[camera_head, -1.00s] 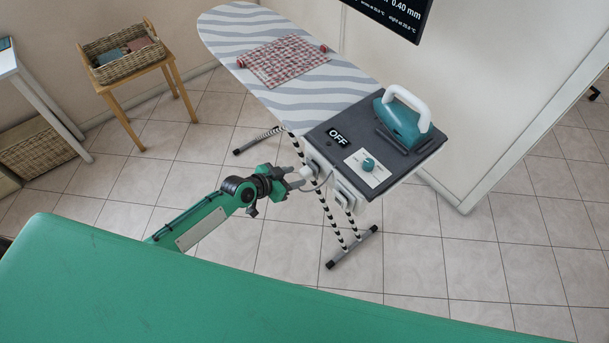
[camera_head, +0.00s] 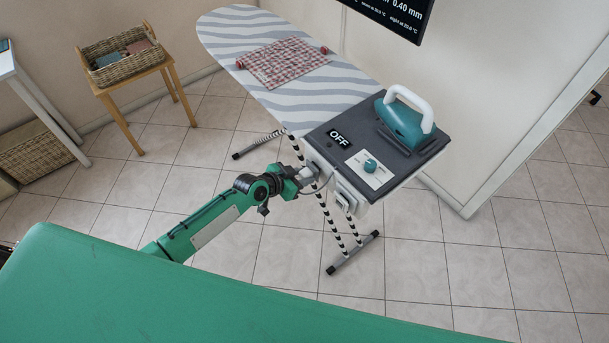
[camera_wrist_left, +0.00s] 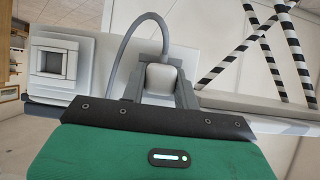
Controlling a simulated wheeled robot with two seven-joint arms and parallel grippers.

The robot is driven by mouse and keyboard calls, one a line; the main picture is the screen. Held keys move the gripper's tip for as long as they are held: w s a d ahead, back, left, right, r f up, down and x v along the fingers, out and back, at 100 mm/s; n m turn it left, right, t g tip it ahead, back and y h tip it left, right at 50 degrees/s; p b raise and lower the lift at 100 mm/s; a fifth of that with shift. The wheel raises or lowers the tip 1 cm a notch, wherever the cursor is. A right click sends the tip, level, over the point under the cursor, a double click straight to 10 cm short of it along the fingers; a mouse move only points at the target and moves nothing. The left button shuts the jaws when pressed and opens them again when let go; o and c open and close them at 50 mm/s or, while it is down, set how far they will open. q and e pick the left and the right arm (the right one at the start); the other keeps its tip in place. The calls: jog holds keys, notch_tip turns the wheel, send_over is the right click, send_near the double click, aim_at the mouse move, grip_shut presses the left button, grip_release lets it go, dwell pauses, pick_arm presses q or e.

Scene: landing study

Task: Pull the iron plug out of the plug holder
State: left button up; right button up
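The iron plug (camera_wrist_left: 160,78) is a small white block with a grey cable (camera_wrist_left: 128,38) arching from it. It sits between the two grey fingers of my left gripper (camera_wrist_left: 163,66), which look shut against its sides. The plug holder is on the board's near side, mostly hidden behind the gripper; I cannot tell whether the plug is still seated in it. In the head view my left gripper (camera_head: 306,177) reaches that side from the left. A white wall-type socket (camera_wrist_left: 52,62) is to the left in the wrist view. My right gripper is not in view.
A checked cloth (camera_head: 283,62) lies on the board. Striped legs (camera_head: 327,215) stand below. A basket table (camera_head: 130,85) is left.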

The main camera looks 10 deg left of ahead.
pick_arm(q)
jog(key=shift+s+a, duration=0.15)
jog(key=shift+s+a, duration=0.75)
jog(key=shift+s, duration=0.25)
jog(key=shift+s+a, duration=0.75)
jog(key=shift+s, duration=0.2)
